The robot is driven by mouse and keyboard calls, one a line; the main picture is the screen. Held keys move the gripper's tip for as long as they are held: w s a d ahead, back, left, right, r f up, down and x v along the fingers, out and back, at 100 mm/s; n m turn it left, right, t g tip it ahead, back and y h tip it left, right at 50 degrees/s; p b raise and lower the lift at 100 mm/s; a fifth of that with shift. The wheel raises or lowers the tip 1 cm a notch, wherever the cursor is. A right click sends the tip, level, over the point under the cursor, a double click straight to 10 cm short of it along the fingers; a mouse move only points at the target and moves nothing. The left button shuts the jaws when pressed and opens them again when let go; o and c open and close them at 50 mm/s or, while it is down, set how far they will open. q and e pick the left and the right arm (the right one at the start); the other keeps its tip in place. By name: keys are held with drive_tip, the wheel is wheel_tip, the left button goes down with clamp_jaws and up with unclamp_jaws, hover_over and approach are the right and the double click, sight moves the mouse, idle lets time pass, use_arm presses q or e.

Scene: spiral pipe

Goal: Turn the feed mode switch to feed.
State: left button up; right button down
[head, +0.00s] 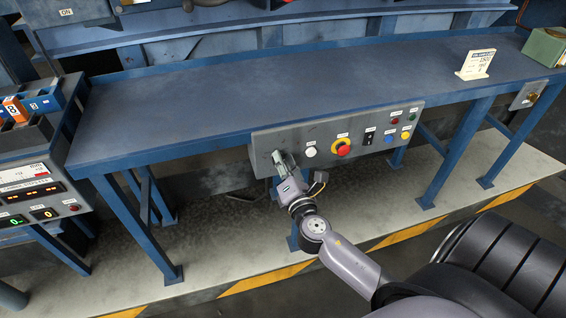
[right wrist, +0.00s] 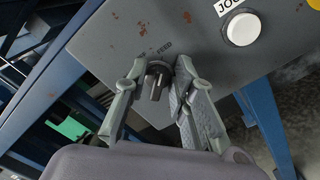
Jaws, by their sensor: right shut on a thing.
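The feed mode switch is a small black knob (right wrist: 157,82) on the grey control panel (right wrist: 105,45), below a partly readable label that shows FEED. In the head view the knob is hidden behind my right gripper (head: 278,160), at the left end of the panel (head: 367,119). My right gripper, also in the right wrist view (right wrist: 159,72), has one finger on each side of the knob and is shut on it. The knob's pointer ridge runs roughly up and down in the wrist view. My left gripper is not in view.
A white JOG button (right wrist: 242,30) sits right of the knob. Farther right are a red emergency button (head: 343,151) on yellow, a black rocker switch (head: 369,135) and several coloured buttons. The blue bench top (head: 250,90) above is mostly clear, with a white sign (head: 477,65).

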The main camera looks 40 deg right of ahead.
drive_tip(key=c, duration=1.7)
unclamp_jaws()
drive_tip(key=v, duration=1.2)
drive_tip(key=shift+a, duration=0.1)
